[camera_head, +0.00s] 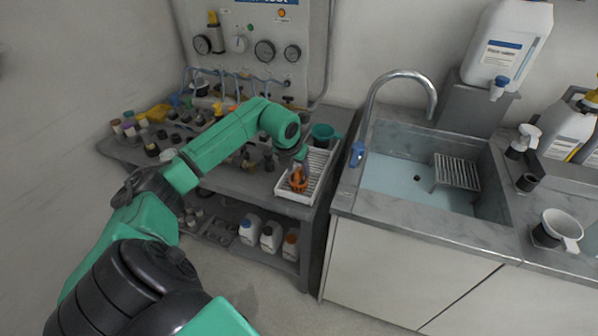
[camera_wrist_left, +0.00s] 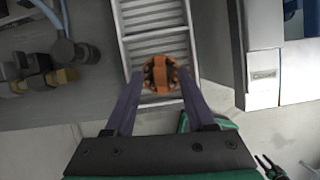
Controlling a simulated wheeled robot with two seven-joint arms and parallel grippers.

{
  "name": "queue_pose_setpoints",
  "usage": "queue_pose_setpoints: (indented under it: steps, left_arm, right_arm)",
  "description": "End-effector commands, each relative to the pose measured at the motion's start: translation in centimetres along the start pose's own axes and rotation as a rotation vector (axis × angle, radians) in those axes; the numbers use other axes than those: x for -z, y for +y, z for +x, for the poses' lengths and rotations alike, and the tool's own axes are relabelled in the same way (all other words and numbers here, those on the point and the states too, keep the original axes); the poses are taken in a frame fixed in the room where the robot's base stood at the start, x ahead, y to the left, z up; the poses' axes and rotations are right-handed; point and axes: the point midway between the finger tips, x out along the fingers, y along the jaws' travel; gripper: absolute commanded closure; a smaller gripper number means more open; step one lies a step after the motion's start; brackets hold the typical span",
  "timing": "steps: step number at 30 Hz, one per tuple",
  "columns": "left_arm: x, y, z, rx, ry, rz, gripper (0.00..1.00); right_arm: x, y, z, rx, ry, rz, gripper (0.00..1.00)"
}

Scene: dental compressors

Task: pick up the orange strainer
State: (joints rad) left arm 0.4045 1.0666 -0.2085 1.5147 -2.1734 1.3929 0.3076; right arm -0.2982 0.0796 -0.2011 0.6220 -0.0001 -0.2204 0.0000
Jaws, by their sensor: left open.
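The orange strainer (camera_head: 298,181) sits at the near end of a white slatted rack on the grey bench. In the left wrist view the strainer (camera_wrist_left: 160,74) shows as a ribbed orange ring. My left gripper (camera_head: 301,168) reaches down over it from above. In the wrist view its two purple-grey fingers (camera_wrist_left: 158,84) are open, one on each side of the strainer; I cannot tell whether they touch it. A small dark, forked part with green beside it at the lower right of the wrist view (camera_wrist_left: 268,166) looks like my right gripper; its jaw state is unclear.
The white rack (camera_head: 318,172) also has a green cup (camera_head: 323,134) by its far end. Valves and fittings crowd the bench to the left. The sink (camera_head: 400,180) with its curved faucet (camera_head: 372,95) stands close on the right. Bottles (camera_head: 270,236) fill the shelf below.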

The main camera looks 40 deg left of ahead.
Motion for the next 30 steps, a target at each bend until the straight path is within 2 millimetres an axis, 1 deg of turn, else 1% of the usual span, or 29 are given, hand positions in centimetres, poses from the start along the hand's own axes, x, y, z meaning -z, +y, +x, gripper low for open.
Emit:
queue_pose_setpoints:
  steps: [1, 4, 9, 10, 11, 12, 13, 14, 25, 28, 30]
  left_arm:
    - [-0.2, -0.1, 0.6, 0.005, 0.001, -0.004, 0.45]
    - [-0.1, -0.1, 1.7, 0.003, -0.001, -0.002, 0.45]
    - [-0.1, 0.0, 1.9, 0.001, -0.002, 0.0, 0.45]
    - [-0.1, 0.0, 1.9, 0.001, -0.002, 0.0, 0.53]
    - [-0.1, 0.0, 1.8, 0.001, -0.002, 0.0, 0.64]
    - [-0.1, 0.0, 1.8, 0.001, -0.002, 0.0, 0.79]
    - [-0.1, 0.0, 1.8, 0.001, -0.002, 0.0, 0.91]
    - [-0.1, 0.0, 1.8, 0.001, -0.002, 0.0, 1.0]
    - [-0.2, 0.0, 1.6, 0.002, -0.003, -0.001, 1.0]
    - [-0.6, -0.1, 0.9, 0.002, -0.005, 0.0, 1.0]
    - [-1.0, 0.0, -0.1, 0.0, -0.007, 0.0, 1.0]
  right_arm:
    - [0.1, 0.1, -0.5, -0.001, 0.001, 0.0, 0.5]
    - [0.1, 0.2, -0.6, -0.003, 0.001, 0.001, 0.5]
    - [0.0, 0.2, -0.5, -0.003, 0.0, 0.001, 0.5]
    - [0.0, 0.2, -0.5, -0.003, 0.0, 0.001, 0.5]
    - [0.0, 0.2, -0.5, -0.003, 0.0, 0.001, 0.5]
    - [0.0, 0.2, -0.5, -0.003, 0.0, 0.001, 0.5]
    - [0.0, 0.2, -0.5, -0.003, 0.0, 0.001, 0.5]
    - [0.0, 0.2, -0.5, -0.003, -0.001, 0.001, 0.5]
    - [-0.2, 0.2, -0.4, -0.003, -0.004, 0.001, 0.5]
    - [-0.2, 0.2, -0.2, -0.002, -0.004, 0.001, 0.5]
    - [-0.3, 0.1, 0.0, -0.002, -0.004, 0.001, 0.5]
